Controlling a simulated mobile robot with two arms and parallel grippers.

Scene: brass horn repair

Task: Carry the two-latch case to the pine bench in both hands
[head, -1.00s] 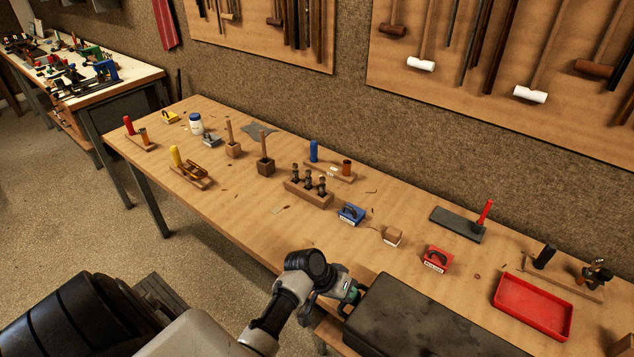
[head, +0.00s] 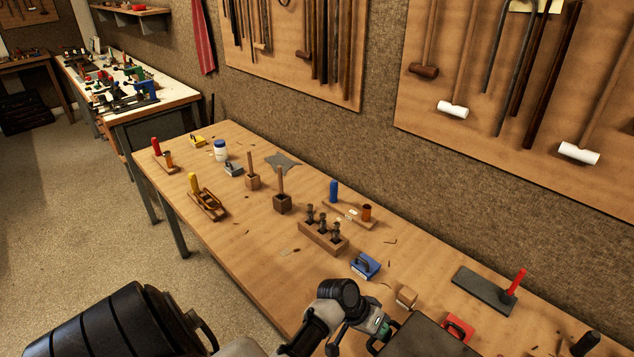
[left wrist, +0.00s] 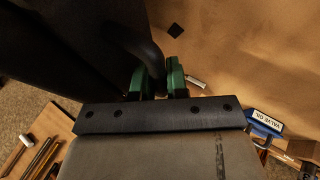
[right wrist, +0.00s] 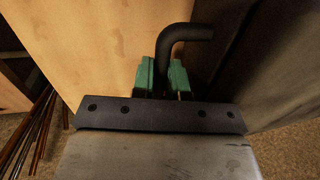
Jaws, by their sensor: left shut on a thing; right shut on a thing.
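The dark grey case (head: 428,338) shows only in part at the bottom of the head view, in front of or over the near edge of a long wooden bench (head: 255,268). My left gripper (head: 380,328) is at the case's left end. In the left wrist view its green fingers (left wrist: 160,80) are shut on a black handle (left wrist: 147,45), with the dark case side (left wrist: 60,45) at upper left. In the right wrist view my right gripper (right wrist: 168,80) is shut on a bent black handle (right wrist: 190,33) beside the case (right wrist: 285,60). The latches are not visible.
The bench holds a blue block (head: 365,265), a red block (head: 458,327) partly hidden by the case, a wooden holder (head: 323,238), a grey slab with a red handle (head: 483,290) and small tools. A pale-topped bench (head: 170,103) stands farther left. Floor (head: 70,240) is open at left.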

